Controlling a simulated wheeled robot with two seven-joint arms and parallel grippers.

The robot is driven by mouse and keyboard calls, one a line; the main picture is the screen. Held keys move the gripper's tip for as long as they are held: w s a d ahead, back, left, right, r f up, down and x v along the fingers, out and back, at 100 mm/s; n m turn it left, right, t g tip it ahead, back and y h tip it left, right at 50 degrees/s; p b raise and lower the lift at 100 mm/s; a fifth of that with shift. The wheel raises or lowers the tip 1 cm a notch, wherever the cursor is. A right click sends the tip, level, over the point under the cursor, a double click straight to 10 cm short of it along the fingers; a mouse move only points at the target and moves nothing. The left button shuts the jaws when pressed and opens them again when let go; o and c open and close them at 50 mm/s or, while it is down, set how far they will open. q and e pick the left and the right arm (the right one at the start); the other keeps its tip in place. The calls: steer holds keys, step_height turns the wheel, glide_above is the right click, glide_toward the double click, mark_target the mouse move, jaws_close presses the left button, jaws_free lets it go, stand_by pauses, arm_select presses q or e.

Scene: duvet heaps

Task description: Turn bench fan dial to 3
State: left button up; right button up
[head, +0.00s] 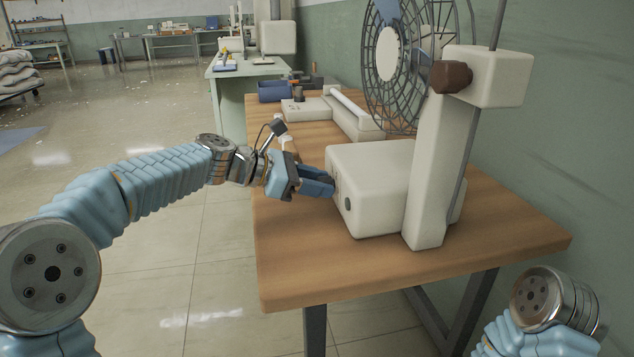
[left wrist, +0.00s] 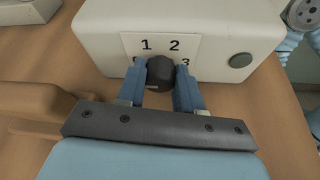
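The bench fan (head: 376,180) stands on the wooden table, with a cream base box, a post and a round wire cage. In the left wrist view, its dark dial (left wrist: 161,73) sits on a white plate (left wrist: 190,46) marked 1 and 2 above and 3 at right; a mark at left is mostly covered by a finger. My left gripper (head: 332,186) is at the base's front face. Its blue fingers (left wrist: 160,84) lie on both sides of the dial and appear to touch it. The dial's pointer direction is unclear. My right gripper is out of view.
The table (head: 285,262) has bare wood in front of the fan. A round grey button (left wrist: 240,60) is right of the dial plate. A green wall is at right.

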arm_select(q)
steer(key=c, duration=0.3)
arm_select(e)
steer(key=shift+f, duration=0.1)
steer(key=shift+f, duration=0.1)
arm_select(q)
steer(key=shift+s+f+m+t+b, duration=0.1)
steer(key=shift+f+m+t+b, duration=0.2)
steer(key=shift+m+b, duration=0.5)
steer(key=m+t+b, duration=0.1)
steer(key=m+b, duration=0.1)
steer(key=b, duration=0.2)
steer(key=shift+s+t+b, duration=0.1)
steer(key=shift+t+b, duration=0.2)
steer(key=shift+b, duration=0.1)
steer(key=shift+r+m+t+b, duration=0.1)
steer(key=shift+m+t+b, duration=0.5)
steer(key=shift+b, duration=0.55)
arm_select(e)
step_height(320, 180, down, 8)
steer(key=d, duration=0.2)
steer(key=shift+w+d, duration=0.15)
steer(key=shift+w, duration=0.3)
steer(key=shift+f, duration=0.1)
arm_select(q)
steer(key=o, duration=1)
